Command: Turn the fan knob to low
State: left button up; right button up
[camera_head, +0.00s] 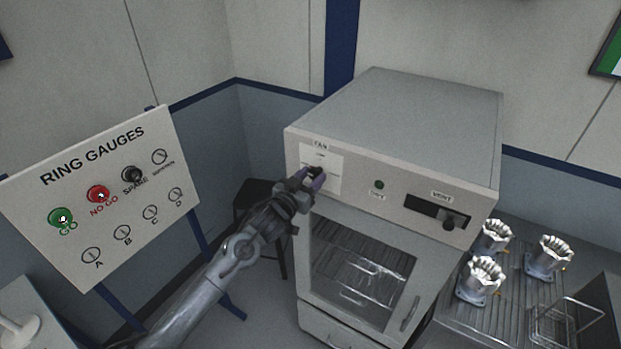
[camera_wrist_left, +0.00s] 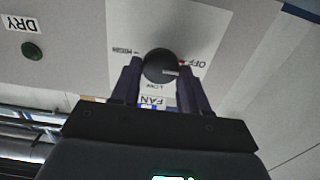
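The black fan knob (camera_wrist_left: 160,66) is on a white label plate (camera_head: 331,183) at the upper left of the oven's front panel. In the left wrist view the panel appears upside down, with HIGH left of the knob, OFF right and LOW below. My right gripper is not in view.
The oven (camera_head: 395,110) has a glass door (camera_head: 360,265), a green DRY button (camera_head: 379,185) and a VENT slider (camera_head: 449,223). A ring gauge board (camera_head: 100,245) stands at left.

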pick_arm(q)
jog(key=c, duration=0.3)
jog(key=m+b, duration=0.2)
jog(key=m, duration=0.1)
jog(key=shift+f+m, duration=0.15)
jog(key=shift+m, duration=0.15)
jog(key=m+b, duration=0.3)
jog(key=m, duration=0.1)
jog(key=shift+d+m, duration=0.1)
jog(key=shift+m, duration=0.2)
jog(key=m+b, duration=0.2)
jog(key=m, duration=0.2)
jog(key=shift+s+f+m+b, duration=0.1)
jog(key=shift+m+b, duration=0.2)
jog(key=shift+b, duration=0.05)
jog(key=shift+d+m+b, duration=0.1)
jog(key=shift+m+b, duration=1.45)
jog(key=shift+m, duration=0.95)
